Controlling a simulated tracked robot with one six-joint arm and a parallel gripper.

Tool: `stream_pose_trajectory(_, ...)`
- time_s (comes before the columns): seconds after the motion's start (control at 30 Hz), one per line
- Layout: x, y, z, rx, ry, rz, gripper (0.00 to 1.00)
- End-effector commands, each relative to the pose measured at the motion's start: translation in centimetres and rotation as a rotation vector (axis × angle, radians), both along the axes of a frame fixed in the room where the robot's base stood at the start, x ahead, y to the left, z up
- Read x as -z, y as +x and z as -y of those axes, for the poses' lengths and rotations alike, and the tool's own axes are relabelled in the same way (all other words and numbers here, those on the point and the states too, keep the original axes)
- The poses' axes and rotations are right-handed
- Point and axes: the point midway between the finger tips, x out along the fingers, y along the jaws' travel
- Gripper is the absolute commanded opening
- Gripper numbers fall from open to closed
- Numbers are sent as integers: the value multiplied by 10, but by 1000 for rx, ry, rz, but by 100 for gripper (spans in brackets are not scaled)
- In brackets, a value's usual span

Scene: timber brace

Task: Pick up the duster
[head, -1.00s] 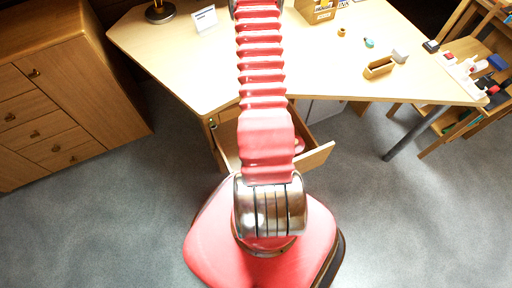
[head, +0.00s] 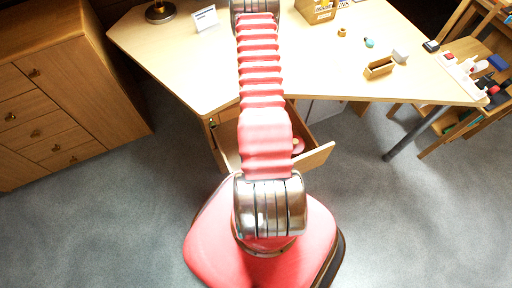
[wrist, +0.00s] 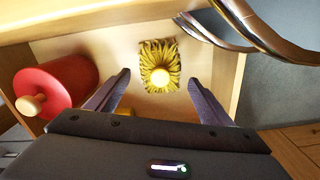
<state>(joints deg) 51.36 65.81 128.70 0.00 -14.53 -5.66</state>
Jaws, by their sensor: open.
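My gripper (wrist: 158,77) is open and empty, with one dark finger on each side of the duster in the picture. A gap shows between each finger and the duster; I cannot tell the height above it. In the head view my arm hides the gripper and the duster.
A red cylinder with a wooden knob (wrist: 58,83) lies in the drawer left of my gripper. Curved metal (wrist: 262,30) crosses the upper right of the wrist view. The desk (head: 285,75) carries a small wooden box (head: 379,69) and other items.

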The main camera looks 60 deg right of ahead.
Motion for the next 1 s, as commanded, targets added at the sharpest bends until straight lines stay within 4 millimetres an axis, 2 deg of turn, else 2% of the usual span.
stream_pose_trajectory(0.6,50,2,1,1,1,-1,75)
stream_pose_trajectory(1.0,52,2,1,0,0,0,75)
